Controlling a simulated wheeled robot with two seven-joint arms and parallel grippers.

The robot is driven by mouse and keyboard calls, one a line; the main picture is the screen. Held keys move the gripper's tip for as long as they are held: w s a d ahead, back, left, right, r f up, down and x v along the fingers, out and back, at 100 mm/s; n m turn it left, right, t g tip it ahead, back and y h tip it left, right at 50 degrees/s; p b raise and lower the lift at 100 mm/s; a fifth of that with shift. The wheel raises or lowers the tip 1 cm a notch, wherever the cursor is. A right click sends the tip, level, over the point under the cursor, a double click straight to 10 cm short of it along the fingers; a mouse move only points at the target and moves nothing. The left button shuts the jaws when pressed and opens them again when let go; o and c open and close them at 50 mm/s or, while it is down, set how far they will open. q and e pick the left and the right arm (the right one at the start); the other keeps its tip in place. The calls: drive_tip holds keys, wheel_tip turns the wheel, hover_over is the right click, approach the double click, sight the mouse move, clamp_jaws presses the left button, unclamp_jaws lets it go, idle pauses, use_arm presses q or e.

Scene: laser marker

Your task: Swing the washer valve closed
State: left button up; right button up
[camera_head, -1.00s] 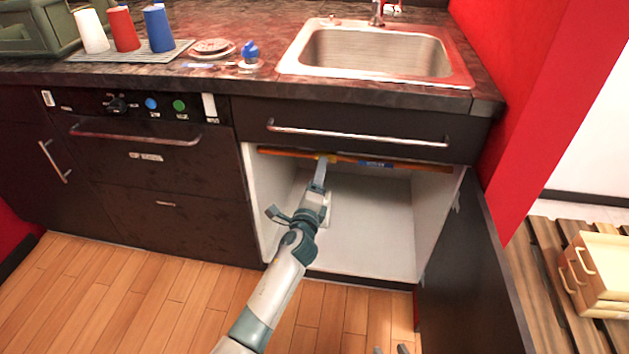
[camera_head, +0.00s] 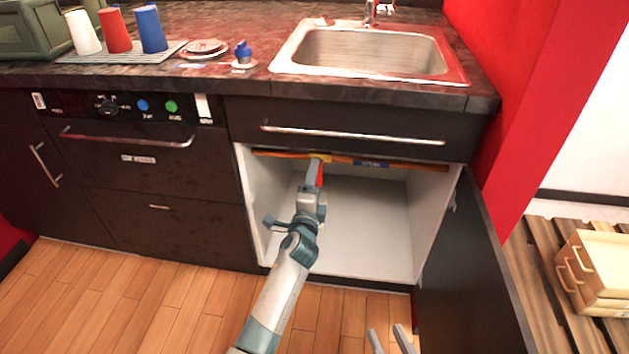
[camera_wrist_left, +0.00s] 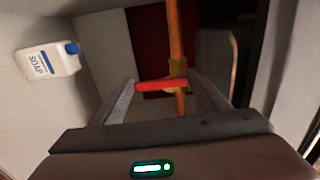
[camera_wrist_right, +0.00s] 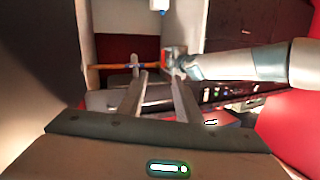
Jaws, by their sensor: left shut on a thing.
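The washer valve has a red handle (camera_head: 320,175) and a yellow body (camera_head: 323,157) on an orange pipe (camera_head: 275,153) under the counter's top edge, inside the open sink cabinet. In the left wrist view, the red handle (camera_wrist_left: 160,86) lies across the pipe (camera_wrist_left: 174,40). My left gripper (camera_head: 315,165) reaches into the cabinet. My right gripper (camera_head: 387,332) is at the bottom edge of the head view. In the right wrist view, its fingers (camera_wrist_right: 158,82) are apart and empty.
The cabinet door (camera_head: 470,260) stands open on the right. A soap bottle (camera_wrist_left: 47,60) is inside the cabinet. A drawer handle (camera_head: 350,135) juts out above the opening. A wooden pallet (camera_head: 560,310) with tan boxes stands at far right. The cabinet floor (camera_head: 365,225) is clear.

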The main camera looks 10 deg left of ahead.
use_arm(q)
drive_tip(key=o, duration=1.5)
drive_tip(key=shift+s, duration=0.15)
drive_tip(key=s+p, duration=0.2)
drive_tip(key=s, duration=1.5)
use_arm(e)
wheel_tip(320, 180, down, 7)
drive_tip(key=s+d+g+h, duration=0.1)
drive_tip(key=s+d+g, duration=0.1)
drive_tip(key=g, duration=0.2)
drive_tip(key=shift+s+d+g, duration=0.15)
drive_tip(key=shift+s+g, duration=0.15)
use_arm(q)
drive_tip(key=shift+s+f, duration=0.1)
drive_tip(key=shift+s, duration=0.1)
use_arm(e)
drive_tip(key=shift+s, duration=0.1)
